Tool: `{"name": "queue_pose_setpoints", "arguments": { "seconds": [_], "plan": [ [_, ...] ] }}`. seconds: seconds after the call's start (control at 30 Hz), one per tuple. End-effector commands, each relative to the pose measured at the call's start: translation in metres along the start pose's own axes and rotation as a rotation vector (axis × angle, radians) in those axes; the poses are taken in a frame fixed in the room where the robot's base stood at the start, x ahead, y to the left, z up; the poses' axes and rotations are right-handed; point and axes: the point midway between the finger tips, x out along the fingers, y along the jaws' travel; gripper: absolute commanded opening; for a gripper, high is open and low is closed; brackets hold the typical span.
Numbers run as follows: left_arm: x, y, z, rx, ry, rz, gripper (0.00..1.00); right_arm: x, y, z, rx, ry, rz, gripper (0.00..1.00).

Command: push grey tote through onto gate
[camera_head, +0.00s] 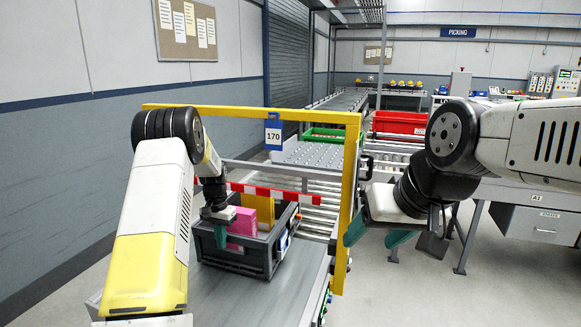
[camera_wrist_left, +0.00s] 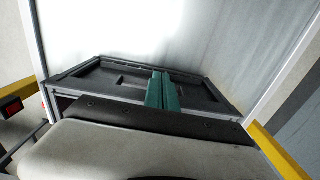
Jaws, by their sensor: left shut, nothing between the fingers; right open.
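The dark grey tote (camera_head: 236,261) stands upright on the near conveyor surface, with a pink box (camera_head: 243,222) and a yellow item (camera_head: 262,205) in it. My left gripper (camera_head: 221,236) is shut and empty, fingers pointing down at the tote's left side. In the left wrist view the shut teal fingers (camera_wrist_left: 162,92) overlap the tote's wall (camera_wrist_left: 105,83); I cannot tell whether they touch it. The yellow gate frame (camera_head: 347,205) with a blue 170 sign (camera_head: 274,134) spans the conveyor. My right gripper (camera_head: 376,236) is open and empty, right of the frame's post.
A red-and-white striped bar (camera_head: 285,192) crosses just behind the tote. Beyond it are rollers (camera_head: 318,190), a ball-transfer table (camera_head: 315,154) and a green tray (camera_head: 325,135). A red bin (camera_head: 399,122) is farther back. A grey workbench (camera_head: 543,215) stands at right.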

Motion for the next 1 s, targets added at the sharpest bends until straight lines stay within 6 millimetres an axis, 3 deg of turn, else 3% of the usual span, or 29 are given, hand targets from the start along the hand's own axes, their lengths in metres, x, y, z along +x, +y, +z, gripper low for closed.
{"name": "queue_pose_setpoints", "arguments": {
  "seconds": [0.4,0.8,1.0],
  "plan": [
    [0.000,0.000,0.025,0.000,-0.002,0.000,0.00,0.000,0.000,0.000,0.000,0.000,0.000,0.63],
    [0.000,0.000,0.028,0.000,-0.001,0.000,0.00,0.000,0.000,0.000,0.000,0.000,0.000,0.63],
    [-0.015,-0.001,0.028,-0.001,0.001,-0.001,0.00,0.000,0.000,0.000,0.000,0.000,0.000,0.63]
  ]
}}
